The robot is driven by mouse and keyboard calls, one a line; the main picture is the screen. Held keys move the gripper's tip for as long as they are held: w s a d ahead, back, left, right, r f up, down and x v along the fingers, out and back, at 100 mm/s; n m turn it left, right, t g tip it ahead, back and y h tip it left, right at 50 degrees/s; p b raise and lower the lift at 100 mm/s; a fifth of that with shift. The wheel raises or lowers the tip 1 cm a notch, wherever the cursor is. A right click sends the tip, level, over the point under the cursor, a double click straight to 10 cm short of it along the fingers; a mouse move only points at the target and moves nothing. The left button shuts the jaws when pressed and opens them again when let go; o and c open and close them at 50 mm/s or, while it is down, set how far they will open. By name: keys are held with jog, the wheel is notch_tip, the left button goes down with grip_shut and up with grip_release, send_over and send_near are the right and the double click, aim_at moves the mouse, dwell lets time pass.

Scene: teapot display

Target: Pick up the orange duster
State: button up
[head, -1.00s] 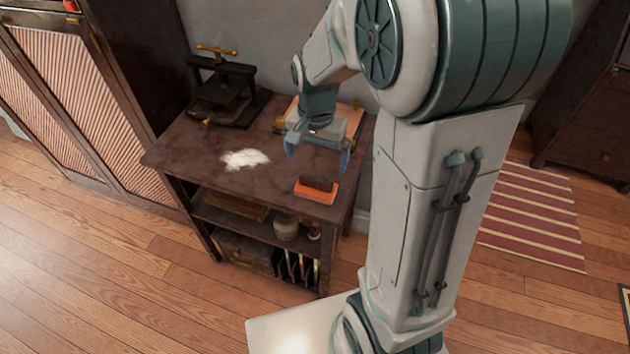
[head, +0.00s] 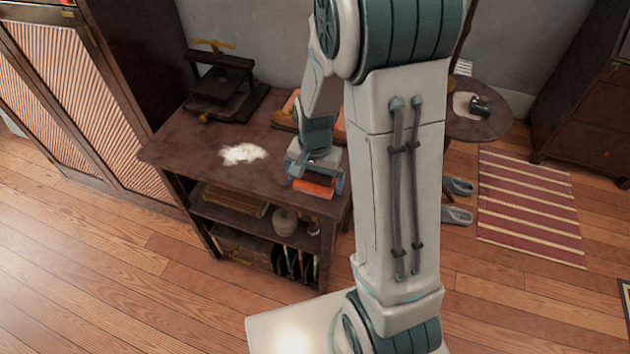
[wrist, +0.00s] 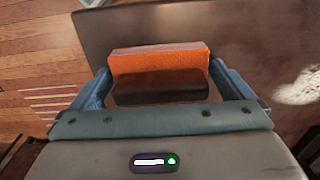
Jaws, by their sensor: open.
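The orange duster (head: 314,188) lies on the dark table top (head: 190,150) near its front right corner. In the head view my gripper (head: 315,183) is right over it and hides part of it. In the wrist view the duster (wrist: 160,65) shows an orange block with a dark part nearer the camera. My gripper's two blue fingers (wrist: 160,90) stand apart, one on each side of the duster. The gripper is open. I cannot tell whether either finger touches the duster.
White powder (head: 243,154) lies on the table left of the duster. A black press (head: 222,85) stands at the back left. A board (head: 288,115) lies behind my gripper, partly hidden. Shelves below hold a jar (head: 285,220). A round side table (head: 490,122) stands at the right.

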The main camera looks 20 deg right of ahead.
jog(key=shift+c, duration=0.3)
jog(key=c, duration=0.7)
jog(key=shift+o, duration=0.2)
jog(key=shift+r, duration=0.1)
jog(key=shift+r, duration=0.4)
jog(key=r, duration=0.3)
jog(key=shift+s+d+r, duration=0.15)
jog(key=shift+d+r, duration=0.15)
jog(key=shift+r, duration=0.1)
jog(key=s+d+r, duration=0.6)
jog(key=d, duration=0.3)
jog(key=shift+r+p, duration=0.15)
jog(key=shift+p, duration=0.25)
jog(key=shift+d, duration=0.1)
